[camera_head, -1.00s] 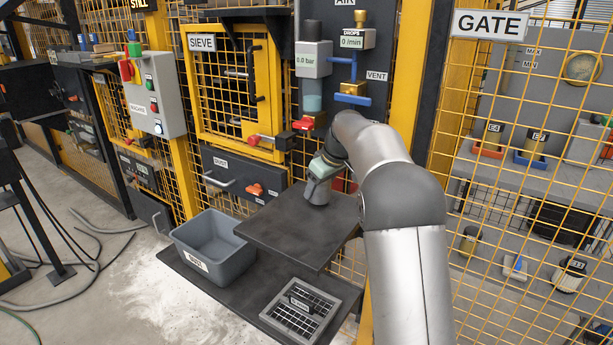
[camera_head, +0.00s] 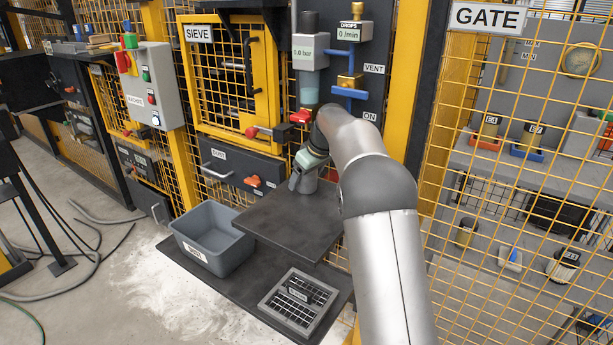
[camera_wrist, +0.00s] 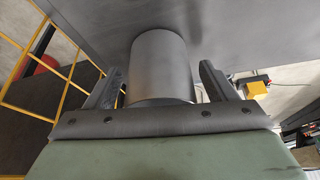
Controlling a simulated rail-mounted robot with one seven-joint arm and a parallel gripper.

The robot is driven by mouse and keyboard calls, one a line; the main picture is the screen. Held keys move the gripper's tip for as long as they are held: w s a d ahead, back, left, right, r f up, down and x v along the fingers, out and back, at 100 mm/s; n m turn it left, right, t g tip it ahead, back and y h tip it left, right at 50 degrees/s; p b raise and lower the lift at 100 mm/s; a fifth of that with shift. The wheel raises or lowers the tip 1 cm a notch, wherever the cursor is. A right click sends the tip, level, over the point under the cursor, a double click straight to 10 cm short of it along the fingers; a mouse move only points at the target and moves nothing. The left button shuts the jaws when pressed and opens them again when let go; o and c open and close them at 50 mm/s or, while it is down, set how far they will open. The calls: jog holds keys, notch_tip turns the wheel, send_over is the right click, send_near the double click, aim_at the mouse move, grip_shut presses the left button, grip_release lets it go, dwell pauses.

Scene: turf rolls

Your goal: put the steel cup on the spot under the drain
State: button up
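The steel cup (camera_head: 305,183) is upright at the back of the dark raised shelf (camera_head: 285,226). It is below the clear bowl (camera_head: 308,91) and red valve (camera_head: 300,117) on the air panel, which appear to be the drain. My gripper (camera_head: 312,163) reaches in from the right at the cup. In the wrist view the cup (camera_wrist: 158,68) is between my two fingers (camera_wrist: 160,82), with gaps visible beside it, wider on the right. The fingers look open. The spot itself is hidden or cannot be made out, and exact alignment with the drain cannot be told.
A grey bin (camera_head: 212,240) and a floor grate (camera_head: 298,299) are on the lower dark plate. A red-ended handle (camera_head: 255,132) sticks out from the sieve door (camera_head: 225,80). The yellow mesh gate (camera_head: 520,200) is to the right of my arm. The shelf front is clear.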

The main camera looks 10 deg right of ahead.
jog(key=shift+r, duration=0.15)
jog(key=shift+s+d+r+p, duration=0.1)
jog(key=shift+r+p, duration=0.35)
jog(key=shift+r, duration=0.05)
jog(key=s+d+b, duration=0.2)
jog(key=s, duration=0.1)
jog(key=s+d+b, duration=0.2)
jog(key=s, duration=0.1)
jog(key=s+d+b, duration=0.2)
jog(key=s, duration=0.1)
jog(key=shift+d+f+b, duration=0.1)
jog(key=shift+d+b, duration=0.05)
jog(key=shift+b, duration=0.2)
jog(key=shift+s+d, duration=0.35)
jog(key=shift+s, duration=0.2)
jog(key=shift+c, duration=0.4)
dwell(0.6)
